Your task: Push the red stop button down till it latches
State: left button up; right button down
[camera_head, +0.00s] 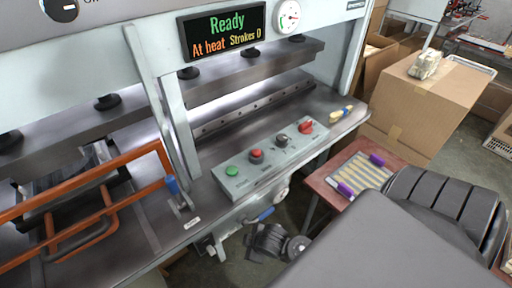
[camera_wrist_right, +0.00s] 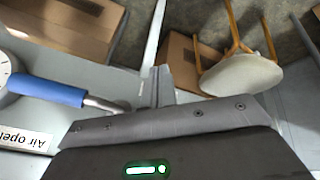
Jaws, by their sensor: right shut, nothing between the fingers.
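The grey control panel (camera_head: 268,158) sits on the press's front ledge. From left to right it carries a green button (camera_head: 232,171), a red button (camera_head: 256,156), a black knob (camera_head: 281,140) and a larger red control (camera_head: 306,127). Labels are too small to read, so I cannot tell which red one is the stop. My right gripper (camera_head: 268,242) is low in front of the ledge, below and apart from the panel. Its narrow fingers (camera_wrist_right: 157,84) are shut and empty in the wrist view, where neither red control shows. My left gripper is out of view.
A blue-handled air lever (camera_wrist_right: 45,90) is close beside my right gripper. The display (camera_head: 222,34) reads "Ready". An orange frame (camera_head: 100,205) stands left. A red side table (camera_head: 325,188) and cardboard box (camera_head: 425,100) are right. A stool (camera_wrist_right: 243,78) shows in the wrist view.

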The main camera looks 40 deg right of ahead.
notch_tip(320, 180, up, 15)
jog(key=w+a+n+t+p, duration=0.1)
jog(key=w+n+t+p, duration=0.1)
jog(key=n, duration=0.1)
jog(key=w+a+r+n+t+y, duration=0.2)
jog(key=w+r+n+t+y, duration=0.15)
jog(key=w+r+n, duration=1.35)
jog(key=s+d+r+n+g+h, duration=0.1)
jog(key=s+d+n, duration=0.1)
jog(key=d+n, duration=0.7)
jog(key=s+d+r+n+g+h, duration=0.1)
jog(key=s+d+r+n, duration=0.1)
jog(key=d+n, duration=0.8)
jog(key=shift+s+d+r+n+h, duration=0.2)
jog(key=shift+s+d+n+h, duration=0.05)
jog(key=shift+n+h, duration=0.1)
jog(key=shift+f, duration=0.1)
